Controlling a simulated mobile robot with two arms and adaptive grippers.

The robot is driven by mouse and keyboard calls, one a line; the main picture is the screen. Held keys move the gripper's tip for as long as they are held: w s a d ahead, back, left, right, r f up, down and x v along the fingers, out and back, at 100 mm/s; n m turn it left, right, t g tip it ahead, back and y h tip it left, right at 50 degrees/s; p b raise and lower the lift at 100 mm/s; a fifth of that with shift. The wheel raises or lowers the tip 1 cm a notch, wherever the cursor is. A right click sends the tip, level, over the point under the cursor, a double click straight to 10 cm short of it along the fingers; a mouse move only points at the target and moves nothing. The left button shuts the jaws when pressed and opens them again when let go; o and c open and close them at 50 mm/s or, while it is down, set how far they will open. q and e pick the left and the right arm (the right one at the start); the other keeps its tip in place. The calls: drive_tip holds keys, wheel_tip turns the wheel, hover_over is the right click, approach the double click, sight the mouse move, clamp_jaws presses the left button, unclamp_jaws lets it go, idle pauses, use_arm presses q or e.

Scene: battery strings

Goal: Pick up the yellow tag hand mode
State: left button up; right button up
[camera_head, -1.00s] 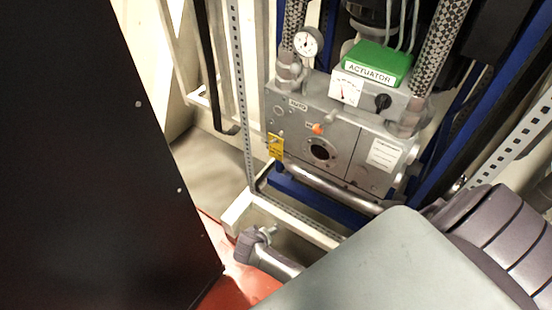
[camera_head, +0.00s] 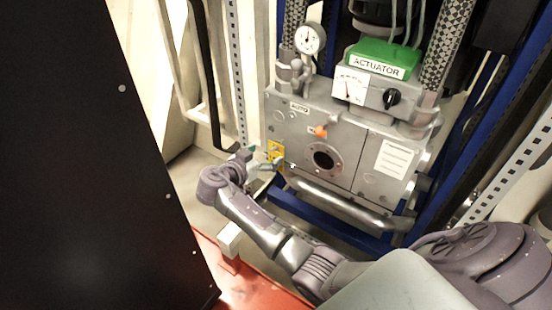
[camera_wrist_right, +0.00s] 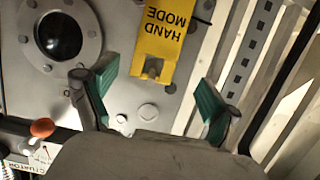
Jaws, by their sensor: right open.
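The yellow tag (camera_wrist_right: 163,38) reads "HAND MODE" and hangs against the grey actuator housing in the right wrist view. In the head view the tag (camera_head: 276,150) shows at the housing's left edge, partly behind my gripper. My right gripper (camera_head: 262,162) is at the tag in the head view. In the right wrist view its two green-padded fingers (camera_wrist_right: 158,100) are spread wide, with the tag's lower end and its slot above and between them. No contact with the tag is clear. My left gripper is not in view.
The actuator housing (camera_head: 340,150) has a round port, an orange knob (camera_head: 320,132) and a green box (camera_head: 376,59) on top. A pipe (camera_head: 345,204) runs below its front. A black panel (camera_head: 90,170) fills the left, and a perforated metal post (camera_head: 237,75) stands beside the housing.

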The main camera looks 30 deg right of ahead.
sight(273, 155)
drive_tip(key=shift+s+x, duration=0.15)
drive_tip(key=shift+x, duration=1.2)
drive_tip(key=shift+s+x, duration=0.1)
drive_tip(key=shift+x, duration=1.25)
drive_tip(key=c, duration=1)
drive_tip(key=shift+c, duration=0.2)
